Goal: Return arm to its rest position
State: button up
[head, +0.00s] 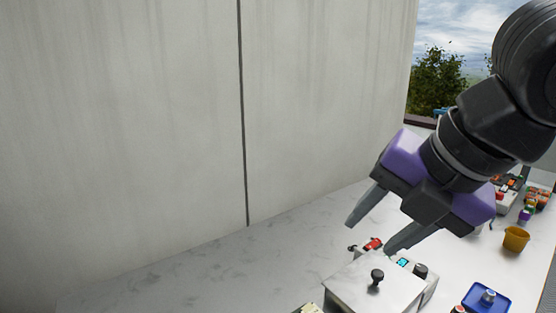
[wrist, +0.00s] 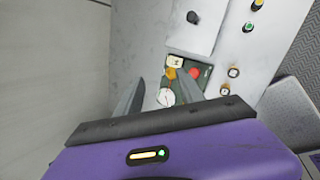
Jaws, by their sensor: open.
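My gripper (head: 376,230) is purple and black with two grey fingers. In the head view it hangs at the right, pointing down and left above the counter. The fingers are apart with nothing between them. My arm reaches in from the upper right of the head view.
A metal box with a black-knobbed lid (head: 372,290) stands below my gripper. A concrete wall (head: 120,120) rises behind the pale counter (head: 235,270), which is clear at the left.

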jog(key=w+a+r+m+t+y, duration=0.2)
jog(key=a+r+m+t+y, duration=0.2)
jog(key=r+y, duration=0.3)
jog(key=w+a+r+m+t+y, duration=0.2)
jog(key=a+r+m+t+y, duration=0.25)
jog(key=r, duration=0.55)
jog(key=s+d+f+m+t+h+p, duration=0.1)
jog(key=d+f+m+t+h, duration=0.35)
jog(key=d+m+t, duration=0.35)
jog(key=s+d+f+m+t+h+p, duration=0.1)
jog(key=d+f+m+t+h, duration=0.35)
jog(key=m, duration=0.55)
jog(key=s+d+f+m+g+h, duration=0.1)
jog(key=s+d+f+m+h, duration=0.25)
jog(key=f, duration=0.25)
jog(key=s+d+f+m+g+h, duration=0.1)
jog(key=s+d+f+m+h, duration=0.15)
jog(key=f+m+h, duration=0.2)
jog(key=s+a+f+n+g+y, duration=0.1)
jog(key=s+f+g, duration=0.3)
jog(key=s+f, duration=0.8)
jog(key=s+a+f+n+g+y+p, duration=0.1)
jog(key=s+f+g, duration=0.4)
jog(key=s+f, duration=0.7)
jog(key=s+a+n, duration=0.1)
jog(key=s+n, duration=0.1)
jog(key=s, duration=0.2)
jog(key=shift+s+f+n+g+p, duration=0.25)
jog(key=shift+f+n+g+p, duration=0.05)
jog(key=shift+n, duration=0.05)
